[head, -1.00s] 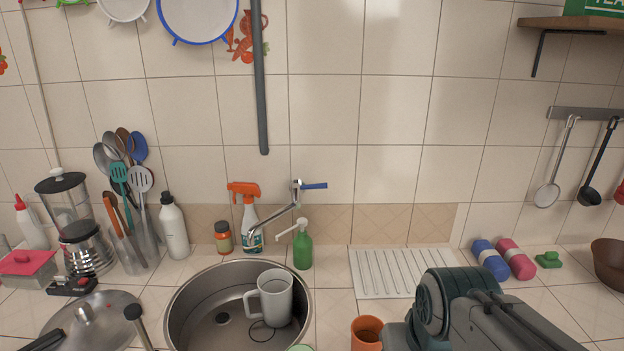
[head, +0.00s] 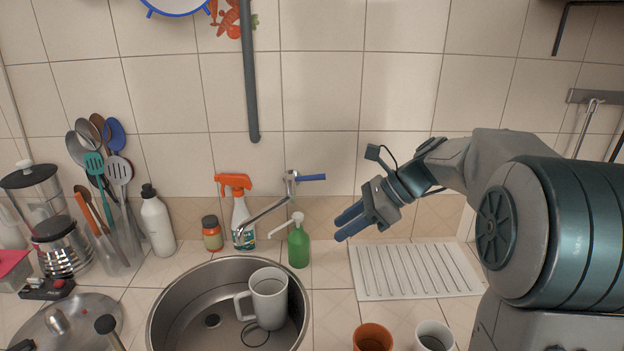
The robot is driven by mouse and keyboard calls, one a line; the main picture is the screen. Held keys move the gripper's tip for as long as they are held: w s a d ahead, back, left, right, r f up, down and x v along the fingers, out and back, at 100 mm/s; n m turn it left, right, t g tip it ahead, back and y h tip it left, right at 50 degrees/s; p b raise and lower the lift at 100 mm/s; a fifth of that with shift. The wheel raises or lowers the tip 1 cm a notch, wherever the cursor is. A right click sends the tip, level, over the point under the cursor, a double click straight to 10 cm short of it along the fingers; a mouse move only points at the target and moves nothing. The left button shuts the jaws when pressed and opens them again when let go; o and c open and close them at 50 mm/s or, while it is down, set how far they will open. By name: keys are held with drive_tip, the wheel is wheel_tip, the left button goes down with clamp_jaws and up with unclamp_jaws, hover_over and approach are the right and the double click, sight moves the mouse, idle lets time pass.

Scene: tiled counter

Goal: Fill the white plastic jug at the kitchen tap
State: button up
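The white jug (head: 268,299) stands upright in the round steel sink (head: 178,292), in its right part, with its handle to the left. The tap (head: 266,216) is behind the sink; its spout reaches left and down, ending above the sink's back rim. Its blue lever (head: 312,177) points right. My gripper (head: 343,228) is in the air right of the tap and above the drainboard's left end, apart from both. Its blue fingers point left and slightly down. Nothing shows between them, but the side angle hides the gap. No water shows at the spout.
A green soap pump (head: 299,246) stands right of the tap, an orange-topped spray bottle (head: 243,222) and a small jar (head: 212,235) left of it. A white drainboard (head: 418,270) lies right. Orange (head: 372,338) and white (head: 434,337) cups stand in front. A grey pipe (head: 249,75) hangs above.

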drive_tip(key=w+d+m+y, duration=0.3)
drive_tip(key=w+m+y, duration=0.3)
drive_tip(key=w, duration=0.4)
drive_tip(key=m+t+y+b, duration=0.2)
drive_tip(key=m, duration=0.3)
approach(313, 177)
drive_tip(key=a, duration=0.3)
drive_tip(key=w+a+p, duration=0.1)
drive_tip(key=a, duration=0.2)
drive_tip(key=w+a+p, duration=0.1)
drive_tip(key=a, duration=0.3)
drive_tip(key=shift+w+f, duration=0.1)
drive_tip(key=shift+f, duration=0.2)
clamp_jaws()
